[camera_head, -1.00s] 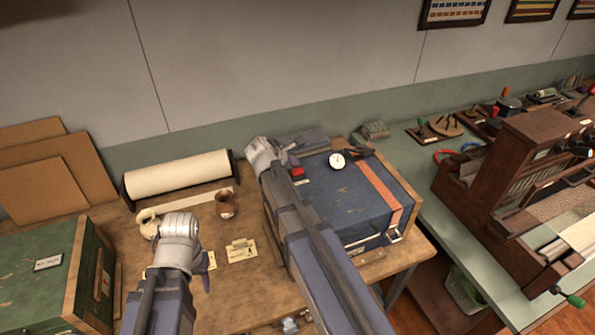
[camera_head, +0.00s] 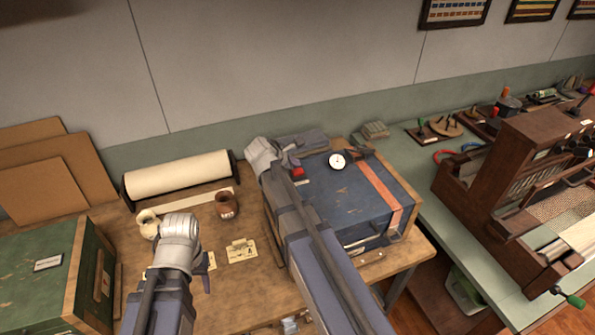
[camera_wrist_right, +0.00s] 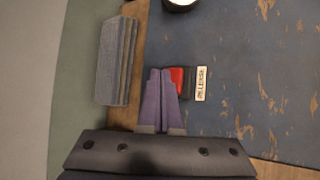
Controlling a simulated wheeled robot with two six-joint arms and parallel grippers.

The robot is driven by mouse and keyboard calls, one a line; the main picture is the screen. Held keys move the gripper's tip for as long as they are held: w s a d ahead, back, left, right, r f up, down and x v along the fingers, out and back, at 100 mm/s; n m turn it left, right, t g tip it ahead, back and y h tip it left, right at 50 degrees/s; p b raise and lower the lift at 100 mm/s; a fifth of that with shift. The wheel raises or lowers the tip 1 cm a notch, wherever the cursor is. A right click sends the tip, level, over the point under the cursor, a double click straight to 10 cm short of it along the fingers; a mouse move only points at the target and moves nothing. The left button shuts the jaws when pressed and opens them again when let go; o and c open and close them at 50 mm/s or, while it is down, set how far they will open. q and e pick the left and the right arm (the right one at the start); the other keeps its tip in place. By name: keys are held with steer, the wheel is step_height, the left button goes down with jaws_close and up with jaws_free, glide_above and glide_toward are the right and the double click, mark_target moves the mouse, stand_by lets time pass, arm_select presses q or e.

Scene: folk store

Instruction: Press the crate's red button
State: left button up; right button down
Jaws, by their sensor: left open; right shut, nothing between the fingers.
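The crate (camera_head: 345,205) is a worn blue box with an orange strap, on the wooden table. Its red button (camera_head: 297,171) sits at the crate's left back edge. In the right wrist view the red button (camera_wrist_right: 177,80) shows beside a label plate (camera_wrist_right: 201,83), partly covered by my fingers. My right gripper (camera_wrist_right: 158,75) is shut and empty, its tips over or beside the button; I cannot tell whether they touch it. In the head view the right wrist hides the fingers. My left gripper (camera_head: 207,285) is open and empty above the table's front, left of the crate.
A round white dial (camera_head: 337,161) stands on the crate. Grey folded cloth (camera_wrist_right: 118,60) lies beside it. A paper roll (camera_head: 178,176), a brown mug (camera_head: 226,205), a cream jug (camera_head: 148,224) and a green box (camera_head: 50,275) are on the left. A loom (camera_head: 520,170) stands right.

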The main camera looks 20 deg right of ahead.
mark_target(295, 172)
steer(key=shift+f, duration=0.1)
stand_by(0.4)
steer(key=shift+f+b, duration=0.3)
steer(key=shift+b, duration=0.15)
steer(key=shift+f+b, duration=0.5)
stand_by(0.5)
steer(key=shift+r, duration=0.15)
stand_by(0.3)
steer(key=shift+r+p, duration=0.75)
steer(key=shift+p, duration=0.2)
step_height(295, 172, up, 5)
steer(key=p, duration=0.5)
steer(key=shift+r, duration=0.1)
